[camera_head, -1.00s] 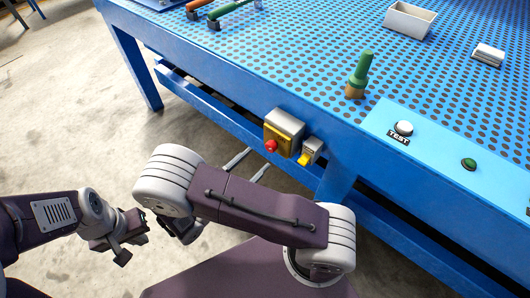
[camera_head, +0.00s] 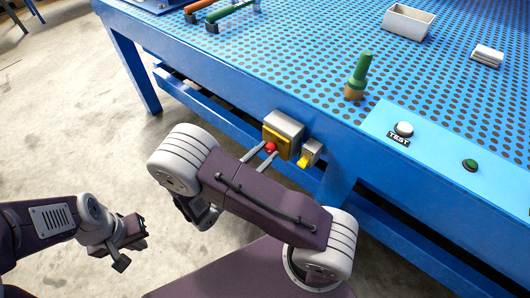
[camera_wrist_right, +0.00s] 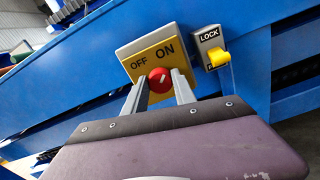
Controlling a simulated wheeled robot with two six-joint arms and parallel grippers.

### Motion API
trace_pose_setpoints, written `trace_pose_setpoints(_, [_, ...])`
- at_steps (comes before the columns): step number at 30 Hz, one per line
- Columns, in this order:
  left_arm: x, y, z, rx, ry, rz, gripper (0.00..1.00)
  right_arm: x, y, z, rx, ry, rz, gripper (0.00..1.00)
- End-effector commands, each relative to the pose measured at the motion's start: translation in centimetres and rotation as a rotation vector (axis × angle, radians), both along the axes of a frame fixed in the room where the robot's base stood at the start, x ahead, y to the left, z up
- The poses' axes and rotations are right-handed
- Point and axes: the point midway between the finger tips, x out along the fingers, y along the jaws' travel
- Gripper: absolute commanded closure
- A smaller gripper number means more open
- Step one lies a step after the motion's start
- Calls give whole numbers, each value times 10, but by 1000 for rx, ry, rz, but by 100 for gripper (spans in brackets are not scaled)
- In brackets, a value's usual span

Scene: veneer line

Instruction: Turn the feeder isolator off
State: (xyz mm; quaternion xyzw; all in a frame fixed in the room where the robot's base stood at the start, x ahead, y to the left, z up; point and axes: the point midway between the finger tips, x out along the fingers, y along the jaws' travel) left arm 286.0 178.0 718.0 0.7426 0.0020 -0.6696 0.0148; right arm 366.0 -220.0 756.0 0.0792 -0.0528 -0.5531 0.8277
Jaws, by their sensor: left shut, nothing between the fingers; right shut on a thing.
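The feeder isolator is a grey box with a yellow plate (camera_head: 278,141) on the front rail of the blue table. In the right wrist view its plate (camera_wrist_right: 139,54) reads OFF on the left and ON on the right. Its red knob (camera_wrist_right: 160,80) has a pale mark pointing up and to the right, toward ON. My right gripper (camera_wrist_right: 159,86) is shut on the red knob, one finger on each side; it also shows in the head view (camera_head: 263,152). My left gripper (camera_head: 128,240) is shut and empty over the floor at lower left.
A grey LOCK box (camera_wrist_right: 209,40) with a yellow tab is beside the isolator on its right. On the table are a green-handled tool (camera_head: 358,75), a white tray (camera_head: 407,22), a white TEST button (camera_head: 403,129) and a green button (camera_head: 469,165).

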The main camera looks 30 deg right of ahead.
Motion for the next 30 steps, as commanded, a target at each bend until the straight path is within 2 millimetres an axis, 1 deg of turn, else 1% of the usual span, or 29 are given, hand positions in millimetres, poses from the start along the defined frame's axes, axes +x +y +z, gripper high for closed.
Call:
trace_pose_setpoints(5, [0, 0, 10, 0, 0, 0, 100, 0, 0, 3, -19, 46, 0, 100])
trace_pose_setpoints(11, [0, 0, 32, 0, 0, 0, 100, 0, 0, 6, -70, 168, 0, 100])
trace_pose_setpoints(18, [0, 0, 59, 0, 0, 0, 100, 1, 0, 6, -155, 373, 0, 100])
trace_pose_setpoints(30, [0, 0, 90, 0, 0, 0, 100, 2, 1, 3, -300, 724, 0, 100])
